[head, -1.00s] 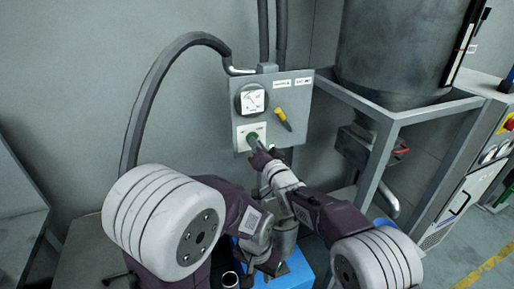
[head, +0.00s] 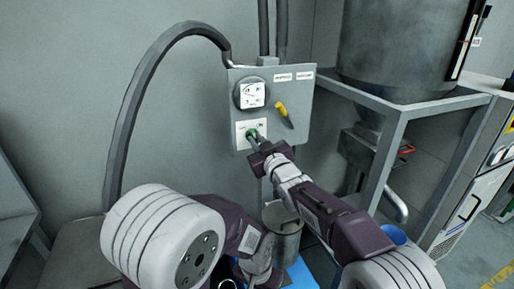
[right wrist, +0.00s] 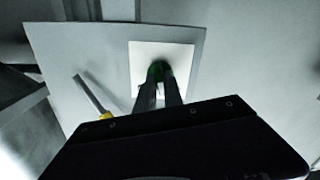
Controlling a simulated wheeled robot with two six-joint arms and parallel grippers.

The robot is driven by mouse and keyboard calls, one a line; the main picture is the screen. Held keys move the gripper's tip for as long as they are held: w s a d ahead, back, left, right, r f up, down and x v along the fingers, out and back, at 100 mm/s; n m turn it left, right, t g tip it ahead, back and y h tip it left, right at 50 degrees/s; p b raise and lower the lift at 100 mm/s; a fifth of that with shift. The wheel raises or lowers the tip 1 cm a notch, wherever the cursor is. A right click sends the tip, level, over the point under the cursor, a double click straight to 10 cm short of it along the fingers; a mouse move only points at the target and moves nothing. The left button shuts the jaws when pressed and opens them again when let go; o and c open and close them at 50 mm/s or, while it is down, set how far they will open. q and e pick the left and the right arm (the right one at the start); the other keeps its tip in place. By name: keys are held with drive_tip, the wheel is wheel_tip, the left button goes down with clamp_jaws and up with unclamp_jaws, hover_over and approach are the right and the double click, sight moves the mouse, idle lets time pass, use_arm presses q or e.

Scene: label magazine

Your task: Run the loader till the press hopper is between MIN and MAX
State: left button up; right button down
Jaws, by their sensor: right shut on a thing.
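A grey control box (head: 300,135) is on the wall, with a round-cornered dial gauge (head: 251,95), a yellow-handled switch (head: 285,114) and a green knob or button (head: 251,134) on a white plate. My right gripper (head: 256,140) is at the plate, its fingers shut on the green part; the right wrist view shows both fingertips (right wrist: 159,78) against it. A large grey hopper (head: 400,50) stands at the right, with a dark upright strip (head: 462,40) on its side; its marks and contents cannot be read. My left arm is at lower left, its gripper hidden.
A grey metal frame (head: 398,125) carries the hopper. A thick hose (head: 125,130) arches from the box to the left. A metal canister (head: 282,230) and a blue surface (head: 300,275) lie below my right arm. A white cabinet (head: 478,195) stands at far right.

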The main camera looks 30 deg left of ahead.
drive_tip(key=n+b, duration=0.3)
drive_tip(key=n, duration=0.2)
drive_tip(key=shift+f, duration=0.15)
drive_tip(key=shift+n, duration=0.4)
drive_tip(key=c, duration=1.5)
unclamp_jaws()
drive_tip(key=shift+o, duration=0.2)
drive_tip(key=b+v, duration=0.3)
drive_tip(key=v, duration=0.6)
